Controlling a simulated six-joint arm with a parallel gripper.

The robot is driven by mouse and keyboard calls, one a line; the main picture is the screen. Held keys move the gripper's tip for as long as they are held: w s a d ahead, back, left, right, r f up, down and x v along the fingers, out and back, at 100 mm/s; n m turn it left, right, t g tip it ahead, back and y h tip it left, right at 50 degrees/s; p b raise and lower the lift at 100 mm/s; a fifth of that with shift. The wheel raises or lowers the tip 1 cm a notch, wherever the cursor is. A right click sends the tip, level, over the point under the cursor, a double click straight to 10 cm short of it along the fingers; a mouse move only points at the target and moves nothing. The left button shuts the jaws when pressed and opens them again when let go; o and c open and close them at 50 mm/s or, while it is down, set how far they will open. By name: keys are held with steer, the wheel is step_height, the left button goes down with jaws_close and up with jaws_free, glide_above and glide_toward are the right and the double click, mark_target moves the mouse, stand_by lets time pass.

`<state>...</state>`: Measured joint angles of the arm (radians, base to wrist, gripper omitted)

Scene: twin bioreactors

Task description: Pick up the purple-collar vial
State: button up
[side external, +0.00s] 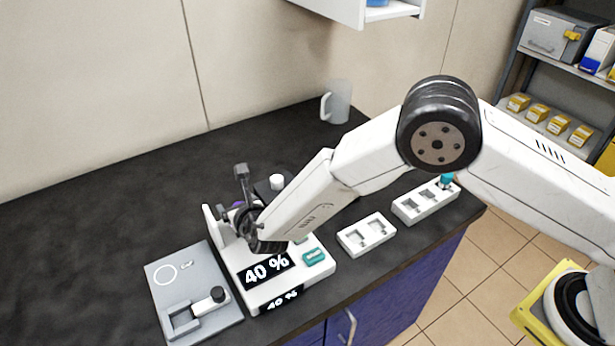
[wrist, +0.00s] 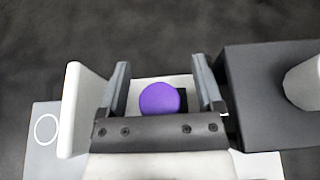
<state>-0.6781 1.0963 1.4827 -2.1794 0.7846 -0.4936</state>
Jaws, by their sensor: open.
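The purple-collar vial (wrist: 160,98) shows in the wrist view as a round purple top between the two fingers of my gripper (wrist: 163,90). There is a gap on each side of it, and the fingers are open. In the side external view only a small bit of purple (side external: 238,204) shows beside my gripper (side external: 241,190). My wrist hides most of the vial there. A white device (side external: 275,291) with "40 %" displays stands under and in front of my wrist.
A grey plate (side external: 163,273) with a black-knobbed fixture lies left of the device. A dark block with a white cylinder (side external: 277,182) stands close to my gripper. White racks (side external: 366,234) and (side external: 425,203) sit to the right. A white mug (side external: 338,102) stands behind. The left counter is clear.

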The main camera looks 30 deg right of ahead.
jaws_close()
stand_by(0.3)
steer(key=shift+r, duration=0.2)
steer(key=shift+r, duration=0.45)
steer(key=s+d+r, duration=0.6)
steer(key=s+r, duration=0.5)
steer(key=s, duration=0.1)
steer(key=shift+s+r, duration=0.35)
steer(key=shift+r, duration=0.05)
stand_by(0.4)
